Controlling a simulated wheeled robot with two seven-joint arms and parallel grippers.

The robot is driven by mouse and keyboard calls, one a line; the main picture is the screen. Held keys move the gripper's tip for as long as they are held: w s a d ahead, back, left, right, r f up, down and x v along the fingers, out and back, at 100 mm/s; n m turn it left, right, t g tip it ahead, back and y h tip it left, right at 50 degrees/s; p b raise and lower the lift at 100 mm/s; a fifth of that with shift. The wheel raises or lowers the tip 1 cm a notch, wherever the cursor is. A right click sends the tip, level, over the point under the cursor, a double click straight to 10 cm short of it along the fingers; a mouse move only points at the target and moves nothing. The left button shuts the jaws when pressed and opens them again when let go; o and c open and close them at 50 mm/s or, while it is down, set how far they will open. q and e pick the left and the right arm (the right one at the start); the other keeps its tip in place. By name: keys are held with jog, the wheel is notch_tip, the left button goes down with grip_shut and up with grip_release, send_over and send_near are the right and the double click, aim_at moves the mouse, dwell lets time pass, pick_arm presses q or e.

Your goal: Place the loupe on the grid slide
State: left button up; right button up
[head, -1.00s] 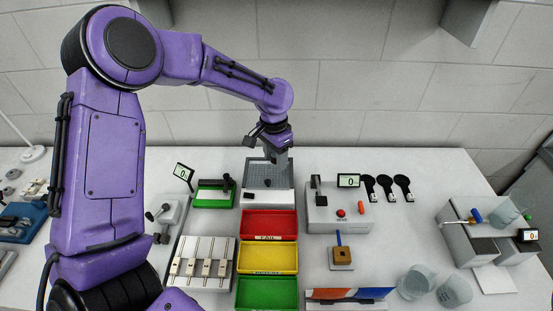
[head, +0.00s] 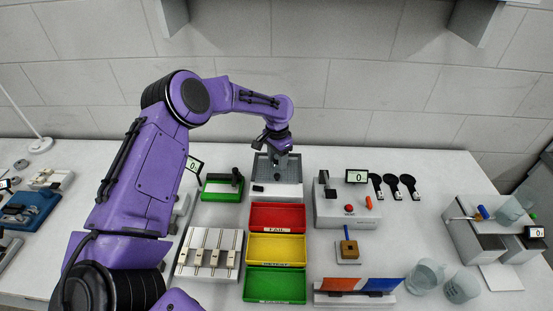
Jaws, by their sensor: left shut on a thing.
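The grey grid plate (head: 291,175), which looks like the grid slide, lies at the back middle of the bench, behind the red tray. My left gripper (head: 277,158) points down over the plate. It is shut on a small dark thing (head: 276,164), which I take to be the loupe. The thing is low over the plate; I cannot tell whether it touches it. The gripper hides part of it and of the plate. My right gripper is not in view.
Red (head: 277,215), yellow (head: 276,249) and green (head: 275,283) trays stand in front of the plate. A green-based fixture (head: 221,187) is close on its left, a grey box with a display (head: 345,212) on its right. Black paddles (head: 393,187) lie further right.

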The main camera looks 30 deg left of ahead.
aim_at(277, 156)
pick_arm(q)
jog(key=o, duration=1.1)
jog(key=shift+w+f, duration=0.15)
jog(key=shift+w, duration=0.05)
jog(key=shift+s+r, duration=0.2)
jog(key=shift+r, duration=0.05)
notch_tip(277, 156, up, 12)
jog(key=shift+w+a+b, duration=0.1)
jog(key=shift+b, duration=1.1)
